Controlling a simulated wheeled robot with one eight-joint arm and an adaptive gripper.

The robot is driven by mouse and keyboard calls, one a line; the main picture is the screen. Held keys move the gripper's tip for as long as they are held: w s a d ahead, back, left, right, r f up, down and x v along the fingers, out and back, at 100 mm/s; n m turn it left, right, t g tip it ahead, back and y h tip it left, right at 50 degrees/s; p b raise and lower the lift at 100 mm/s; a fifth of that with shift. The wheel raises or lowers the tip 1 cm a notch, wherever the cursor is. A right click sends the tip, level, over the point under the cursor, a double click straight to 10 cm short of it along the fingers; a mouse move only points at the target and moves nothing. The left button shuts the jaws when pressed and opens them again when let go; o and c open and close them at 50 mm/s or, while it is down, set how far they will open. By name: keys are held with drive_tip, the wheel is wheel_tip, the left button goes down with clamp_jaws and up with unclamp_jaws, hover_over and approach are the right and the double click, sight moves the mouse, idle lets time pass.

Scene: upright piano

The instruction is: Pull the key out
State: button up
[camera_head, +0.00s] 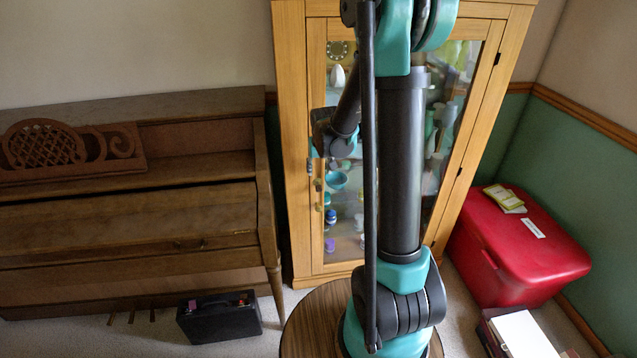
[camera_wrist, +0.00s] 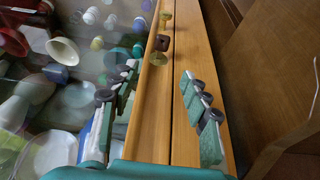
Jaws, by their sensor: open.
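The wooden cabinet door frame (camera_wrist: 150,110) runs up the middle of the wrist view. On it are small fittings: a dark brown piece that looks like the key's head (camera_wrist: 161,43), a brass round part (camera_wrist: 158,59) just below it, and a yellow brass knob (camera_wrist: 166,18) above. Which part is the key is not fully clear. My gripper (camera_wrist: 158,97) is open and empty, its two fingers apart on either side of the door frame, with the fittings beyond the fingertips. In the head view, the fittings (camera_head: 318,186) show small on the left door edge, just below my gripper.
The glass-front cabinet (camera_head: 292,140) holds bowls and vases behind its glass. The brown upright piano (camera_head: 130,215) stands close on its left, with a black case (camera_head: 220,318) on the floor. A red chest (camera_head: 520,255) and a round wooden table (camera_head: 305,325) are nearby.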

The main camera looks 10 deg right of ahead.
sight(318, 184)
drive_tip(key=x, duration=0.9)
drive_tip(key=shift+w+f, duration=0.1)
drive_tip(key=shift+f, duration=0.25)
drive_tip(key=shift+c, duration=0.4)
clamp_jaws()
